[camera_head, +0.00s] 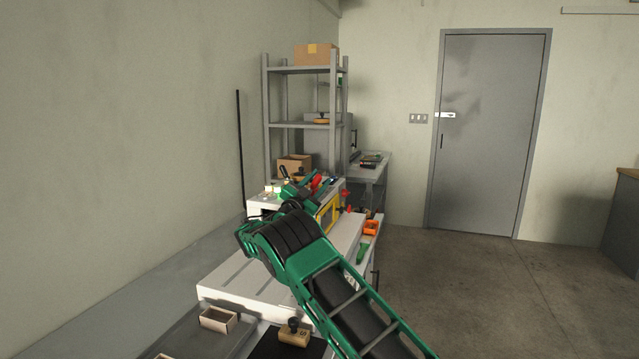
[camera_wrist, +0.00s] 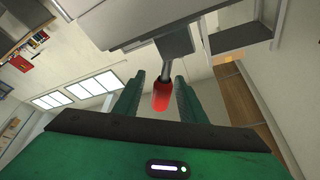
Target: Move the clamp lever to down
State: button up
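The clamp lever (camera_wrist: 161,94) has a red grip on a metal rod that comes out of a grey block (camera_wrist: 174,45) in the wrist view. My gripper (camera_wrist: 159,80) is open, with one finger on each side of the red grip. A gap shows beside the grip, so the fingers do not look closed on it. In the head view my gripper (camera_head: 301,177) is at the top of the white machine (camera_head: 262,203), and a red part (camera_head: 316,182) shows beside it. My arm hides much of the machine there. The lever's exact angle is hard to tell.
A yellow-framed panel (camera_head: 329,215) is on the machine's side. An orange bin (camera_head: 371,227) sits at its right. A small open box (camera_head: 217,319) and a wooden block with a dark knob (camera_head: 294,333) lie in front. A shelf rack (camera_head: 267,110) stands behind. The floor at right is clear.

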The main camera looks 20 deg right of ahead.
aim_at(313, 186)
jog(key=v, duration=0.8)
jog(key=shift+w+a+f, duration=0.1)
jog(key=shift+w+f, duration=0.05)
jog(key=shift+a+f, duration=0.1)
jog(key=shift+a, duration=0.05)
jog(key=shift+s, duration=0.25)
